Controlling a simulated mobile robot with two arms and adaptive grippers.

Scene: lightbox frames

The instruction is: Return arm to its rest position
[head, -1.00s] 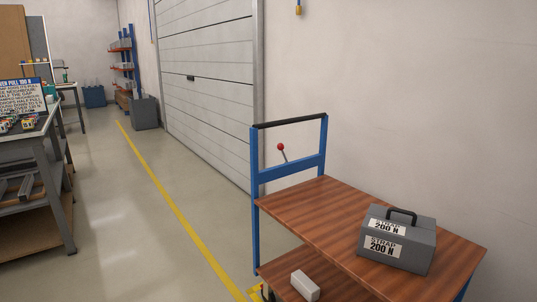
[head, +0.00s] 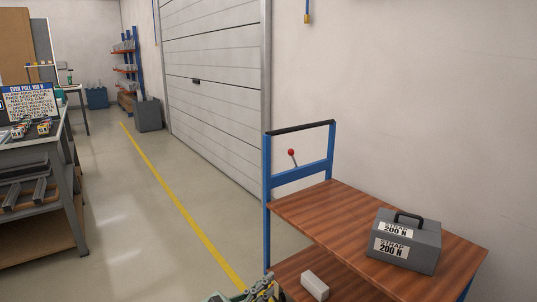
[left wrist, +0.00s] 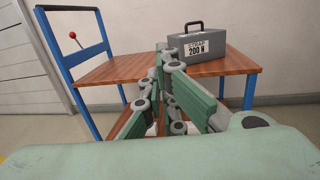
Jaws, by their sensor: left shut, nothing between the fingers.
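My left gripper (head: 264,290) shows at the bottom edge of the head view, partly cut off, in front of the trolley. In the left wrist view the green and grey fingers of the left gripper (left wrist: 164,52) are shut with nothing between them. They point towards the trolley, and in the picture they overlap its top and the left side of the grey case. My right gripper is not in view.
A blue trolley with a brown wooden top (head: 335,222) stands at the right by the wall. On it sits a grey case (head: 425,254) labelled "STRAP 200 N". A white block (head: 315,286) lies on the lower shelf. A workbench (head: 62,172) stands left. The floor between is clear.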

